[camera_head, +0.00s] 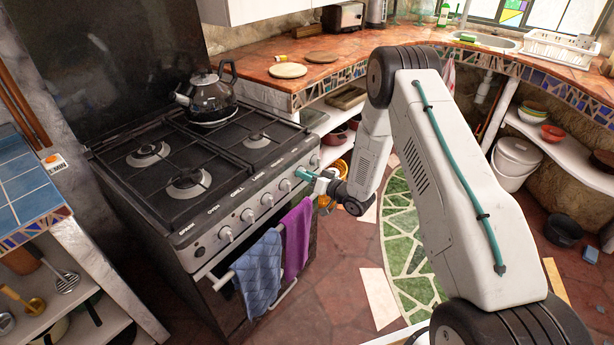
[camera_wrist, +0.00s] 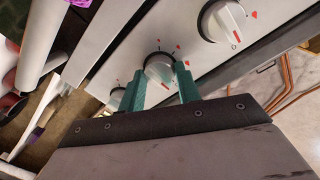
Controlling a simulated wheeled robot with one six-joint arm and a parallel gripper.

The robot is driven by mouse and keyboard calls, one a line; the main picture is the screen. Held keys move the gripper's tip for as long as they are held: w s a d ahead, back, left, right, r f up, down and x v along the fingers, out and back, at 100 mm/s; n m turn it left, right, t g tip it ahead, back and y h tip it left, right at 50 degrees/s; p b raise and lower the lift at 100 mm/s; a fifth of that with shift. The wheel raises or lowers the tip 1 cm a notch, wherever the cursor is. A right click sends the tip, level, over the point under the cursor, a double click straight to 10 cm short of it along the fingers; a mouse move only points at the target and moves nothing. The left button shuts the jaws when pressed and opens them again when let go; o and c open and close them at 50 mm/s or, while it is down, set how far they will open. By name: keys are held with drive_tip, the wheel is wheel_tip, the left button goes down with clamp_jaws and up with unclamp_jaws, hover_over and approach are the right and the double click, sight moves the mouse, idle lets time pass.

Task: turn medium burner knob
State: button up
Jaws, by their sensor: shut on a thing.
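The black stove (camera_head: 190,180) has a row of white knobs along its front panel. My gripper (camera_head: 303,174) is at the panel's right part, its teal fingers reaching the knobs. In the wrist view the teal fingers (camera_wrist: 160,78) stand on either side of a white knob (camera_wrist: 158,68) and are shut on it. A larger-looking white knob (camera_wrist: 222,20) is to its right, and another knob (camera_wrist: 117,97) is partly hidden behind the left finger. Red marks show on the panel around the knobs. The panel labels are too small to tell which burner the held knob serves.
A blue towel (camera_head: 258,275) and a purple towel (camera_head: 296,238) hang on the oven handle below the knobs. A dark kettle (camera_head: 210,98) stands on a back burner. A tiled counter (camera_head: 350,58) runs along the back, and the floor right of the stove is open.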

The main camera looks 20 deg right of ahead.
drive_tip(key=shift+d+m, duration=0.1)
drive_tip(key=shift+m, duration=0.4)
drive_tip(key=o, duration=1)
drive_tip(key=v, duration=0.8)
